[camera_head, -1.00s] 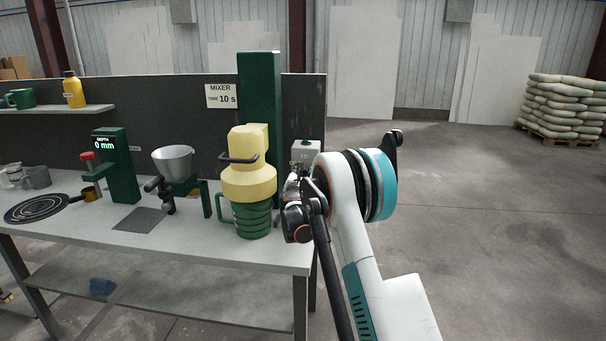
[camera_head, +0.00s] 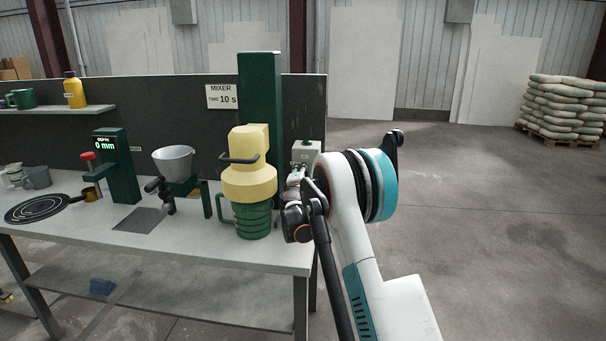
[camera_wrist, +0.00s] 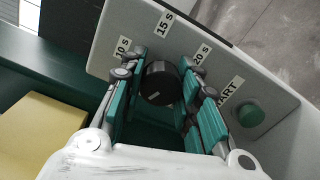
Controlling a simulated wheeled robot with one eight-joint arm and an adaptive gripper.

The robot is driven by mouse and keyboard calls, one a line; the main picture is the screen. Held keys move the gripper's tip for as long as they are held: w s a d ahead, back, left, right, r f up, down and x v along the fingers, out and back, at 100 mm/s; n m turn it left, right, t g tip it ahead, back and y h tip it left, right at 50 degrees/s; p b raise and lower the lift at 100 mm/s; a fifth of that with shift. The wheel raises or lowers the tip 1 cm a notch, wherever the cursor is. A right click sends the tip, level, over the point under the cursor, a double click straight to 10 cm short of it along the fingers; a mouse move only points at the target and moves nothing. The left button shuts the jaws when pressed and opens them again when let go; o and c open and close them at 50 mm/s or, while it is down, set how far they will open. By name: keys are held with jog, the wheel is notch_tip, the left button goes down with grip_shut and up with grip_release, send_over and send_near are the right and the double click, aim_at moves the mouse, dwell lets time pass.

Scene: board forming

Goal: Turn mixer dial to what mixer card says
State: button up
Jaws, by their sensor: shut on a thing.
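The mixer card (camera_head: 221,96) on the dark back panel reads "MIXER TIME 10 s". The mixer has a green column (camera_head: 260,100), a yellow head (camera_head: 249,180) and a green jug (camera_head: 252,220) under it. The grey control box (camera_head: 305,152) stands to its right. In the wrist view its black round dial (camera_wrist: 160,83) sits below the labels "10 s" (camera_wrist: 122,47), "15 s" (camera_wrist: 163,22) and "20 s" (camera_wrist: 201,55). My gripper (camera_wrist: 163,72) is shut on the dial, one teal finger on each side. I cannot tell which label the dial points to.
A green button (camera_wrist: 250,115) marked START is close to the right finger. On the table (camera_head: 150,240) to the left are a funnel (camera_head: 173,160), a depth stand (camera_head: 117,165) and a dark spiral plate (camera_head: 38,208). Open floor lies to the right.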

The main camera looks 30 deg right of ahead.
jog(key=m, duration=0.6)
jog(key=shift+m, duration=0.3)
jog(key=m, duration=0.6)
jog(key=shift+m, duration=0.4)
jog(key=o, duration=1.1)
jog(key=shift+r, duration=0.1)
jog(key=v, duration=1.2)
